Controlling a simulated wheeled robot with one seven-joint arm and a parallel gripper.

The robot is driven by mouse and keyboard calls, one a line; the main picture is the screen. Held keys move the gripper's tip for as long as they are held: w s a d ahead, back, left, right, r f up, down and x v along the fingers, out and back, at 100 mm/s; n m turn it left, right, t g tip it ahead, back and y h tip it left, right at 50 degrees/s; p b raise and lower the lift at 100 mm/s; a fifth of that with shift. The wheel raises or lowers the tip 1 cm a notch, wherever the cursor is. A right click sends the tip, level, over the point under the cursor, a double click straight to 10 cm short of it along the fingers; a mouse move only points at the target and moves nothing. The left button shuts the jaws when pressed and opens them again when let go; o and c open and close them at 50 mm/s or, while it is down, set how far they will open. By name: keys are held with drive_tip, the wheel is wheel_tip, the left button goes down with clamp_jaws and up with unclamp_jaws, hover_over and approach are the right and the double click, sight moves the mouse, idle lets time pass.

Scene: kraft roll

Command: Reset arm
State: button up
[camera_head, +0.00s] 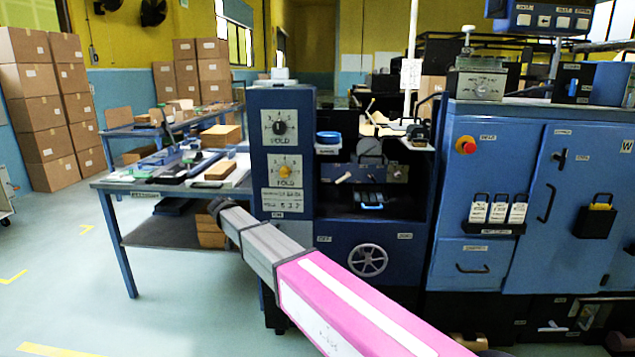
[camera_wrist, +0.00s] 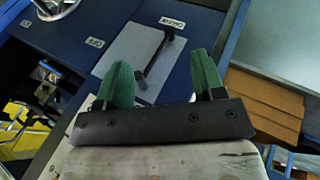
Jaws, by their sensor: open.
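My gripper (camera_wrist: 161,66) shows in the wrist view with its two green fingers spread apart and nothing between them. Beyond the fingers is a light grey panel with a dark handle (camera_wrist: 158,58) on a blue front. I cannot tell whether the fingers touch anything; they look apart from the panel. In the head view my arm, pink and grey, reaches from the bottom right up to the left. Its dark end lies in front of the workbench, left of the blue machine (camera_head: 340,234).
A workbench (camera_head: 140,187) with tools stands left of my arm. The machine has a handwheel (camera_head: 367,260) and a red button (camera_head: 466,146). Cardboard boxes (camera_head: 40,115) are stacked at the far left. A brown box (camera_wrist: 262,105) is right of my fingers. The left floor is largely clear.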

drive_tip(key=s+d+f+g+y, duration=0.1)
drive_tip(key=s+d+f, duration=0.3)
drive_tip(key=d, duration=0.8)
drive_tip(key=s+d+f+g+y, duration=0.15)
drive_tip(key=s+d+f, duration=0.25)
drive_tip(key=d, duration=0.7)
drive_tip(key=s+d+f+y, duration=0.2)
drive_tip(key=s+d+f, duration=0.25)
drive_tip(key=d, duration=0.75)
drive_tip(key=s+d+f+y, duration=0.1)
drive_tip(key=s+d, duration=0.8)
drive_tip(key=shift+f+m, duration=0.4)
